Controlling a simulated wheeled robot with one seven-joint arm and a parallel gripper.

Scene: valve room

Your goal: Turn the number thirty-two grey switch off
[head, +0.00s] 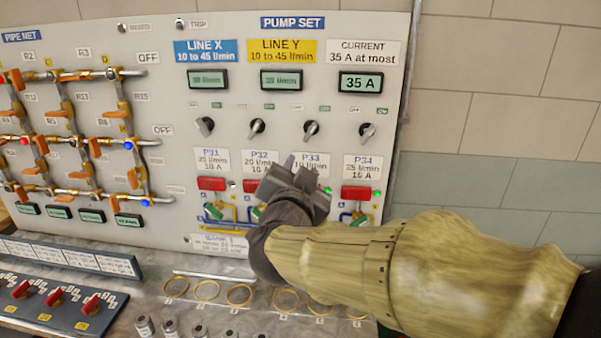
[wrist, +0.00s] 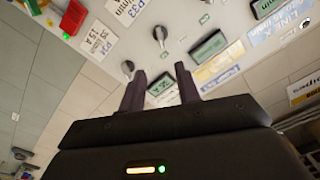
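The P32 switch (head: 257,128) is a small dark grey rotary knob on the pump panel, above the white P32 label (head: 260,163). It looks tilted with its top to the right, toward its green plate. The P32 knob appears small near the top of the wrist view (wrist: 205,18). My gripper (head: 297,167) is in front of the panel, lower right of that knob and over the P32 and P33 labels. The wrist view shows its two dark fingers (wrist: 160,82) apart with nothing held. The gripper is apart from the P32 knob.
Similar knobs stand beside it: P31 (head: 205,126), P33 (head: 311,131) and P34 (head: 367,132). Displays and line labels are above, red switch covers (head: 212,184) below. A pipe net (head: 80,130) projects at left. A metal bench with rings (head: 207,290) lies below.

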